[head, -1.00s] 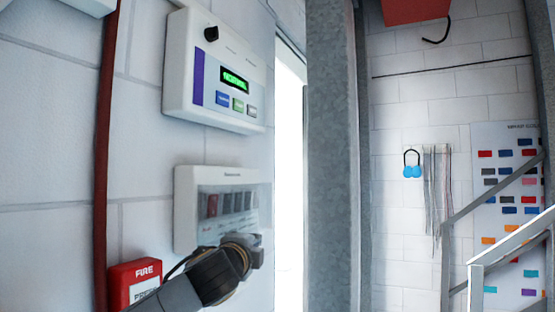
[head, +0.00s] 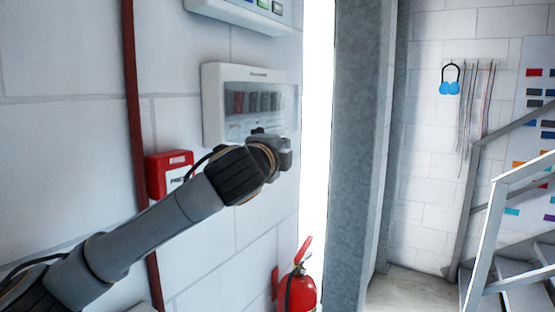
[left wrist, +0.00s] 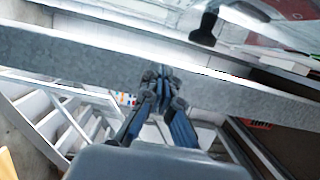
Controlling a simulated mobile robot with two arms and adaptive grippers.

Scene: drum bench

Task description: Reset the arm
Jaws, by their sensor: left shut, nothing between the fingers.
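My left arm (head: 150,232) comes in from the lower left in the head view and reaches toward the wall. Its left gripper (head: 286,153) is small and partly hidden behind my wrist, just below and in front of a white panel with a clear cover (head: 215,105). I cannot tell from the head view whether it touches the panel. In the left wrist view the fingers (left wrist: 162,78) are together with nothing between them. My right gripper is not in view.
A red fire call box (head: 168,160) is on the wall behind my left arm. A red fire extinguisher (head: 299,293) stands below the gripper. A grey steel column (head: 360,150) and a stair railing (head: 490,220) are to the right.

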